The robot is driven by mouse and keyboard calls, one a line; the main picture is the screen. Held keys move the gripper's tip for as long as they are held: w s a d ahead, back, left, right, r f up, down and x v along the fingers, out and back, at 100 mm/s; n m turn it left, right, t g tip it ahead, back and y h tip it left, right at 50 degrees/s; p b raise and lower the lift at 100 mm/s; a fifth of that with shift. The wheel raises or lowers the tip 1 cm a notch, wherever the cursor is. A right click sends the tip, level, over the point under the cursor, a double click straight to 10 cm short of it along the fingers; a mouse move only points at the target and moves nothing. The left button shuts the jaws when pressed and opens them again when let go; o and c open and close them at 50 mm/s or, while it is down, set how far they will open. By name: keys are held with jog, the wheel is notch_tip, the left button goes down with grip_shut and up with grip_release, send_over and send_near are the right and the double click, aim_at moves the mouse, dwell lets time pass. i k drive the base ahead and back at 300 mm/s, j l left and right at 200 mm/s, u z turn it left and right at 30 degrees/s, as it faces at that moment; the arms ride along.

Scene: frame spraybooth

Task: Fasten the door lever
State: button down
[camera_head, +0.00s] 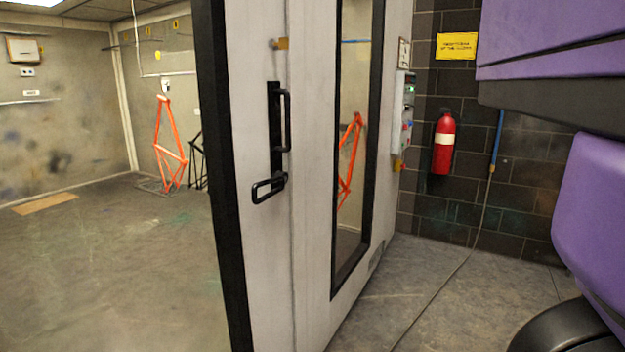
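The spray booth door (308,250) is a pale grey panel with a tall window (352,215) and a black edge strip (222,180). It stands open, with the booth interior showing to its left. The door lever (269,188) is a black loop low on a dark backplate, lying roughly level and pointing left. A black upright pull handle (287,120) is just above it. My gripper is not in view. Purple parts of my own body fill the right edge, well apart from the lever.
An orange bicycle frame (170,150) hangs inside the booth, over open floor (110,270). A control box (404,110), a red extinguisher (444,143) and a yellow sign (457,46) are on the walls at right. A hose (455,268) trails across the floor.

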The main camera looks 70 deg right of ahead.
aim_at(280, 177)
jog(key=z, duration=1.25)
